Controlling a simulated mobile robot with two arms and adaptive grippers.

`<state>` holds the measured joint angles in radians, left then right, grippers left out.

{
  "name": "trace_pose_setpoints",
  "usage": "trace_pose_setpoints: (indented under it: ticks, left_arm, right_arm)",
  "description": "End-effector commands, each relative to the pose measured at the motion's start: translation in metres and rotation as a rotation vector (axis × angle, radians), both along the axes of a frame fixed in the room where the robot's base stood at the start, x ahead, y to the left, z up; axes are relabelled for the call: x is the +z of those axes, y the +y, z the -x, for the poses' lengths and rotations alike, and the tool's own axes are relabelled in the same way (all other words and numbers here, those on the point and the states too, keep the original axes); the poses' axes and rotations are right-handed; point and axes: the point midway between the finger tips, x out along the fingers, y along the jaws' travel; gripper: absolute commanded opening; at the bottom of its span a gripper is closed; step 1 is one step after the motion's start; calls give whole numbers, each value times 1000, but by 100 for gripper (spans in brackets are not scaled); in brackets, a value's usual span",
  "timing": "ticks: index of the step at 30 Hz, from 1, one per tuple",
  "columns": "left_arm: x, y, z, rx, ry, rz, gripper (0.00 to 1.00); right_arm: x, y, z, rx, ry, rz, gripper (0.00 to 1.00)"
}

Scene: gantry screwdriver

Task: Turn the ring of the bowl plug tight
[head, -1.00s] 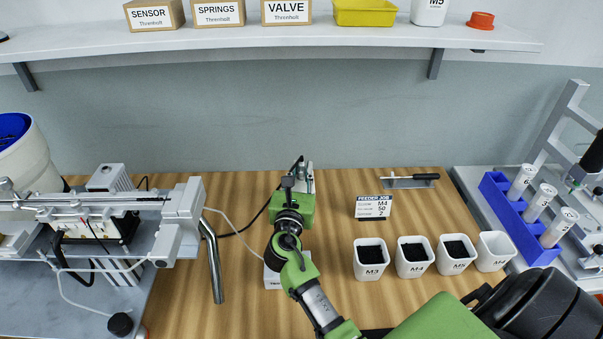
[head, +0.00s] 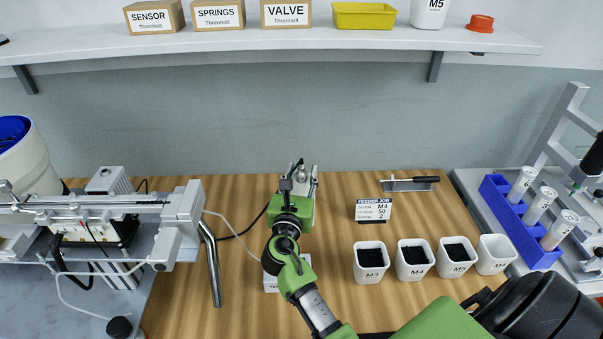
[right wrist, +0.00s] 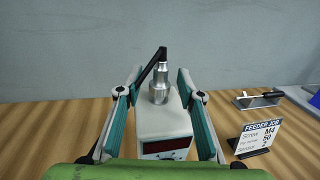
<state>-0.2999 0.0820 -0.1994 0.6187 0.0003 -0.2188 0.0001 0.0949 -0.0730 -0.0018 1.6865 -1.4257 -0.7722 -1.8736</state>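The bowl plug (right wrist: 160,87) is a silver stepped metal cylinder with a black elbow and cable on top. It stands upright on a white box (right wrist: 165,121) with a dark red display, in the right wrist view. My right gripper (right wrist: 159,84) is open, with one finger on each side of the plug and clear gaps to both. In the head view the right gripper (head: 301,178) points away from me, and its body hides most of the plug and its ring. My left gripper is not in view.
A feeder job sign (head: 374,209) stands to the right, behind several white cups of screws. A bent metal tube (head: 212,265) and the feeder rail (head: 90,204) are at left. A black-handled tool (head: 410,183) lies at the back.

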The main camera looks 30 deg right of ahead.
Motion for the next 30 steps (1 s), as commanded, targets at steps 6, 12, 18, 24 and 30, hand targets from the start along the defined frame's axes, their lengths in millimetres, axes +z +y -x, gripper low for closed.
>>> trace_pose_setpoints:
  ticks: [6,12,18,24,30]
  left_arm:
    - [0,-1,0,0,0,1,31]
    - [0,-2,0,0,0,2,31]
    - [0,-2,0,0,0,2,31]
    - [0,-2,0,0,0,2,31]
    - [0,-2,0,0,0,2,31]
  right_arm:
    - [-2,24,26,2,2,-3,35]
    - [-2,54,57,1,3,-3,35]
    - [-1,74,79,0,1,-1,35]
    - [0,80,85,-1,-1,-1,35]
    - [0,80,85,-1,-1,-1,35]
